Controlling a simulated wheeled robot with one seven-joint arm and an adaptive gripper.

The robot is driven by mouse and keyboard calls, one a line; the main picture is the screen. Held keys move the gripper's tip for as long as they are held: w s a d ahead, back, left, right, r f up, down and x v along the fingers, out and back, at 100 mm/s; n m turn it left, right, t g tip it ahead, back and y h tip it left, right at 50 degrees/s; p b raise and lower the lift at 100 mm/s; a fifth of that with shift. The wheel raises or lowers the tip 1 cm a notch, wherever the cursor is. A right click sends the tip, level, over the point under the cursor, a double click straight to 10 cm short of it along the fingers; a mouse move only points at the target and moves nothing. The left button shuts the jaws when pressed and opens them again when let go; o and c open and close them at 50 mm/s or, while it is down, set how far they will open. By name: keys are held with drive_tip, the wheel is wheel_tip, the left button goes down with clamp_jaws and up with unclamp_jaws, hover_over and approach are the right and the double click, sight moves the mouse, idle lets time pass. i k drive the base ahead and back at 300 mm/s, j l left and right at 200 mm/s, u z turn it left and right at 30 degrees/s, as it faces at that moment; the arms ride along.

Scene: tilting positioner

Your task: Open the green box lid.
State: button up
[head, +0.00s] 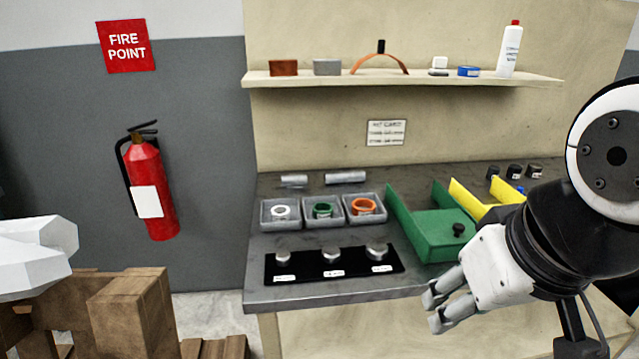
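The green box (396,212) sits at the right part of the grey workbench. Its tall left side wall and its front face show. A flat green panel with a dark round knob (458,230) lies between the walls and appears to be the lid (432,222). The lid looks lowered, lying flat in the box. My gripper (431,311) is in front of the box and lower in the picture, by the bench's front edge. Its two fingers point left with a gap between them, and nothing shows between them. It appears apart from the knob. My arm hides the box's right front corner.
A yellow box (470,203) stands right of the green one, partly behind my arm. Three grey trays with rings (322,211) and a black panel with three knobs (300,266) lie left. A shelf (400,81) hangs above. A fire extinguisher (152,190) is on the wall.

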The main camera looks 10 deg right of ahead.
sight(445, 226)
drive_tip(key=i+l+z, duration=0.1)
drive_tip(key=i+z, duration=0.2)
drive_tip(key=i, duration=0.2)
drive_tip(key=i+z, duration=0.3)
drive_tip(key=i, duration=0.15)
